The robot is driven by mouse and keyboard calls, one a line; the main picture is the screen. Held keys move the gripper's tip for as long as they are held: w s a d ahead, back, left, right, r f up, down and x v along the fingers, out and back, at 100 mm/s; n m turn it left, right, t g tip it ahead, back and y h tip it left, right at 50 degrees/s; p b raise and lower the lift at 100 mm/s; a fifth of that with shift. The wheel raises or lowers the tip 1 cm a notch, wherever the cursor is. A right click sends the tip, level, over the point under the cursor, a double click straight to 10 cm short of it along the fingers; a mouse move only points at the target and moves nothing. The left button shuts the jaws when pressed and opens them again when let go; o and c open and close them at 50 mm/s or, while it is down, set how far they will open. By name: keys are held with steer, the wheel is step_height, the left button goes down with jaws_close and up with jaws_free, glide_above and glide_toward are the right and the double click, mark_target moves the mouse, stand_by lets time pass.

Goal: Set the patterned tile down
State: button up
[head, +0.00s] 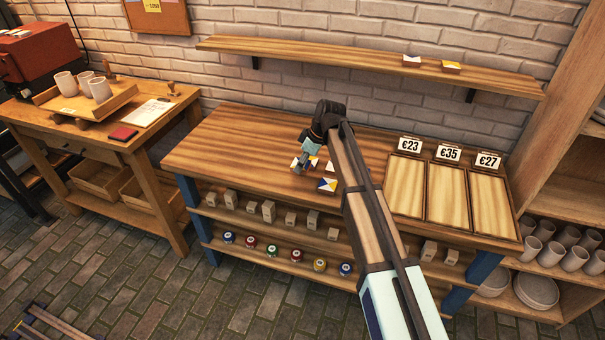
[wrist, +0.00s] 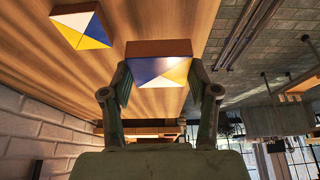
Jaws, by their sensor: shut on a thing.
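My gripper (head: 301,166) is shut on a patterned tile, low over the wooden table at its left-middle part. In the wrist view the two fingers (wrist: 160,92) grip the sides of the held patterned tile (wrist: 158,70), which has blue, yellow and white triangles and a brown edge. I cannot tell whether it touches the table. A second patterned tile (head: 327,184) lies on the table near the front edge, just right of the gripper; it also shows in the wrist view (wrist: 81,29). My arm hides part of the table to the right.
Three wooden trays (head: 447,221) with price cards stand at the table's right end. The table's left part (head: 225,140) is clear. A wall shelf (head: 330,55) holds two small tiles. Paint jars (head: 272,251) and small blocks sit on the shelves below the tabletop.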

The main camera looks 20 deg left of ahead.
mark_target(298, 181)
steer(key=shift+f+p, duration=0.45)
steer(key=shift+f, duration=2.65)
steer(key=shift+f, duration=0.2)
steer(key=o, duration=1.2)
steer(key=shift+o, duration=0.2)
steer(key=shift+r, duration=0.1)
steer(key=shift+r, duration=0.2)
steer(key=b+v, duration=0.2)
steer(key=v, duration=1)
steer(key=shift+f, duration=0.1)
